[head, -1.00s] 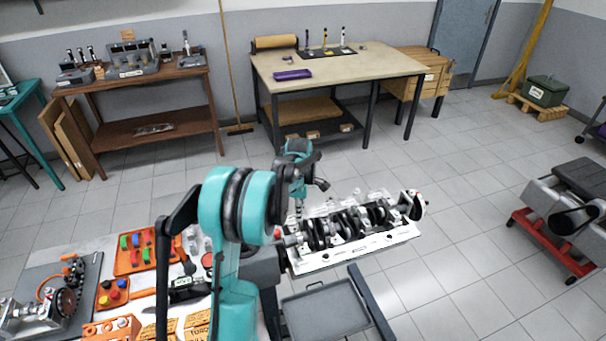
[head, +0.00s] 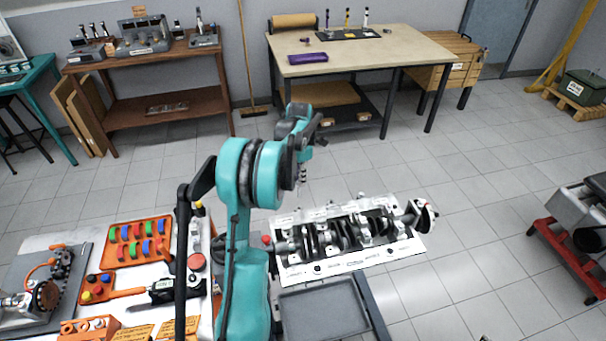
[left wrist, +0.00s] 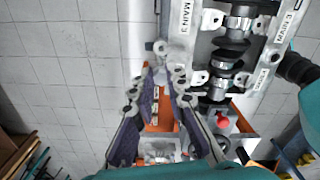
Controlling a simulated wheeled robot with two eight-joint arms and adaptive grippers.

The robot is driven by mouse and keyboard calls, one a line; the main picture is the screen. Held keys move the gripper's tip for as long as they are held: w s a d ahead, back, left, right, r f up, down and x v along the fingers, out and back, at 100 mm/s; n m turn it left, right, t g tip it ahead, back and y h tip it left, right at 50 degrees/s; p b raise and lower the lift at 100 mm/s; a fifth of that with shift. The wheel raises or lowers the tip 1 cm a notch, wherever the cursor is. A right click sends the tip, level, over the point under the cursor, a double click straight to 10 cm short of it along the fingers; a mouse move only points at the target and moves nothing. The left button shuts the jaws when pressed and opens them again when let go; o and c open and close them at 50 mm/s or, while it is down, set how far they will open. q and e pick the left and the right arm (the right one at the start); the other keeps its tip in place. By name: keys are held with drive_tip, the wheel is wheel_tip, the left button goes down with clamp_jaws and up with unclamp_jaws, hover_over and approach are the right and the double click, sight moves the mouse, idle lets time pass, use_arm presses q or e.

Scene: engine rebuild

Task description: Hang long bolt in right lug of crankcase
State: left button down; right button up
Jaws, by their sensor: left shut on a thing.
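The crankcase (head: 350,263) is a white block with a dark and silver crankshaft lying in it, in the middle of the head view. In the left wrist view one side of the crankcase (left wrist: 198,45) shows, with "MAIN 3" labels and pale lugs with holes. My left gripper (head: 303,172) is above the far side of the crankcase's left half. In the left wrist view the left gripper (left wrist: 163,76) has its fingers close around a small grey metal piece, apparently the long bolt (left wrist: 160,48). Most of its shank is hidden. I cannot tell which lug is the right one.
A grey tray (head: 322,312) lies in front of the crankcase. A beige workbench (head: 360,57) stands behind.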

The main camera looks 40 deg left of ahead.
use_arm(q)
drive_tip(key=shift+s+f+b, duration=0.2)
drive_tip(key=shift+f+b, duration=0.1)
drive_tip(key=shift+f, duration=0.15)
drive_tip(key=shift+w+f+b, duration=0.1)
drive_tip(key=shift+f+b, duration=1.35)
drive_tip(key=shift+f, duration=1)
wheel_tip(320, 180, down, 7)
drive_tip(key=b, duration=0.5)
idle(2.8)
drive_tip(key=c, duration=1.8)
unclamp_jaws()
drive_tip(key=shift+o, duration=0.2)
drive_tip(key=shift+r, duration=0.25)
drive_tip(key=shift+r+p, duration=0.7)
drive_tip(key=shift+r, duration=0.2)
